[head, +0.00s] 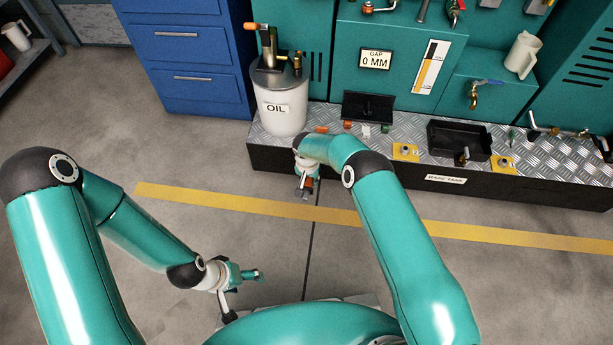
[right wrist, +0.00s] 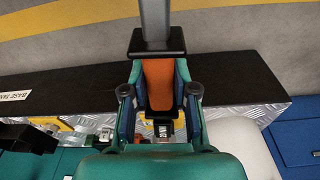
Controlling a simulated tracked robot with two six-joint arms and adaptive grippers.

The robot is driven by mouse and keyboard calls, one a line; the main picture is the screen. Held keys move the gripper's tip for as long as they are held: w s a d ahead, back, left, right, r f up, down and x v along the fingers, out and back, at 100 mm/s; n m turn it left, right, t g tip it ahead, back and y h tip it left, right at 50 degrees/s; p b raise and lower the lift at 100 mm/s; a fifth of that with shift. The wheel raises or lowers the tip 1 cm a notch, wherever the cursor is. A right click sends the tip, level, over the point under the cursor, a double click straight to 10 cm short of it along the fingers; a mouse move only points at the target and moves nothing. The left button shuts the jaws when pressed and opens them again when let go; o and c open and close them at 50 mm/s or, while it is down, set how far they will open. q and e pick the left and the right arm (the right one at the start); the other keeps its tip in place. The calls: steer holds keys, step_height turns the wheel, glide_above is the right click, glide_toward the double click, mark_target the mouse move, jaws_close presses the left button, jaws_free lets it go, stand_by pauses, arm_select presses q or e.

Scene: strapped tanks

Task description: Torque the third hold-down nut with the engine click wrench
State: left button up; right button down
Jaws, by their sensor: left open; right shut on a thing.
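In the head view my right gripper (head: 305,188) hangs in front of the tread-plate ledge, below the oil drum. It is shut on an orange handle (right wrist: 158,82), which also shows in the head view (head: 309,183). The handle has a black collar and a grey shaft, and looks like the click wrench; its far end is cut off in the right wrist view. My left gripper (head: 255,275) is open and empty, low over the floor. Two yellow plates with nuts (head: 405,151) (head: 503,164) sit on the ledge. I cannot tell which nut is the third.
The tread-plate ledge (head: 450,180) carries a white oil drum (head: 282,110), a black tray (head: 459,141), a black stand (head: 368,107) and small orange, white and green pieces. A blue drawer cabinet (head: 190,75) stands left. The floor before the ledge is clear.

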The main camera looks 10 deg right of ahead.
steer(key=shift+s+d+r+n+p, duration=0.1)
steer(key=shift+d+r+n+p, duration=0.15)
steer(key=shift+d+p, duration=0.3)
steer(key=shift+s+d+f+n, duration=0.15)
steer(key=shift+d+n, duration=0.25)
steer(key=shift+d, duration=0.2)
steer(key=shift+s+d+f+n, duration=0.1)
steer(key=shift+d+n, duration=0.25)
steer(key=shift+d, duration=0.25)
steer(key=shift+s+d+n+y, duration=0.15)
steer(key=shift+d+n, duration=0.35)
steer(key=shift+d, duration=0.4)
steer(key=shift+d+n+y, duration=0.15)
steer(key=shift+d+n, duration=0.35)
steer(key=shift+d, duration=0.4)
steer(key=shift+d+r+n+b, duration=0.1)
steer(key=shift+d+n+b, duration=0.95)
steer(key=shift+d, duration=0.75)
